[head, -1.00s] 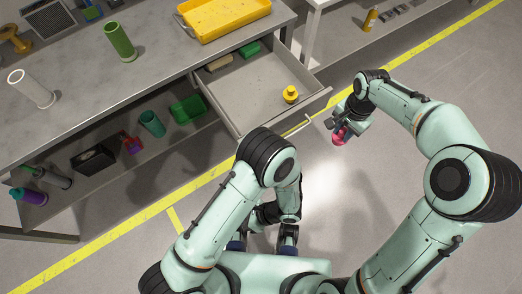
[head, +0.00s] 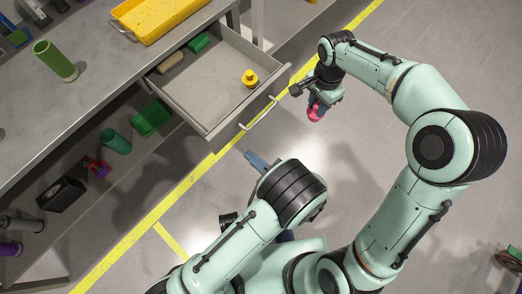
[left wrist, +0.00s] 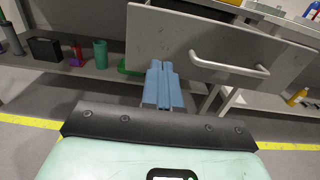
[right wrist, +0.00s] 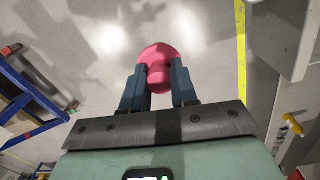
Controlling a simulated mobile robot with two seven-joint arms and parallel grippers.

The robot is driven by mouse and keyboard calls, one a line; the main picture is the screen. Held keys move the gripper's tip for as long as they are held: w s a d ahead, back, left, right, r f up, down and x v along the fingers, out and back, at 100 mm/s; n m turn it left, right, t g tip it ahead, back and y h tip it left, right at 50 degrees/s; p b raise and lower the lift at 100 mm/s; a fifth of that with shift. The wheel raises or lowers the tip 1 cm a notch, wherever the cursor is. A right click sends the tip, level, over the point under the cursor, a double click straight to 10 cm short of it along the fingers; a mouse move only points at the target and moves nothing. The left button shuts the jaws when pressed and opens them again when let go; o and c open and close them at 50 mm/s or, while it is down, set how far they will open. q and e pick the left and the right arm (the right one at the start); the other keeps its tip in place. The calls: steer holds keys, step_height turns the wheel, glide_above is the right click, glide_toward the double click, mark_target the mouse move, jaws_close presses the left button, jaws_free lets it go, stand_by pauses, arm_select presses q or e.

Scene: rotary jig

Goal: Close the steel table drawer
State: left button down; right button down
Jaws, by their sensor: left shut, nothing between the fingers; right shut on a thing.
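The steel table drawer (head: 213,111) is pulled out from under the steel table top (head: 95,95). Inside it are a yellow object (head: 250,77), a green block (head: 198,43) and a tan block (head: 170,62). Its front panel (left wrist: 155,42) and bar handle (left wrist: 228,65) show in the left wrist view. My left gripper (head: 252,157) is shut and empty, in front of and apart from the drawer front; its blue fingers (left wrist: 161,72) point at the panel, left of the handle. My right gripper (head: 317,105) is shut on a pink knob-shaped object (right wrist: 158,64), held right of the drawer.
A yellow tray (head: 160,18) and a green cylinder (head: 56,62) stand on the table top. The lower shelf holds a green bin (head: 150,118), a teal cup (head: 116,142) and a black box (head: 62,194). Open floor lies before the drawer.

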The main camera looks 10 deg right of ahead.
mark_target(226, 135)
arm_select(q)
steer(key=x, duration=0.8)
steer(key=shift+w+a, duration=0.1)
steer(key=shift+w, duration=0.05)
arm_select(e)
steer(key=shift+r, duration=0.15)
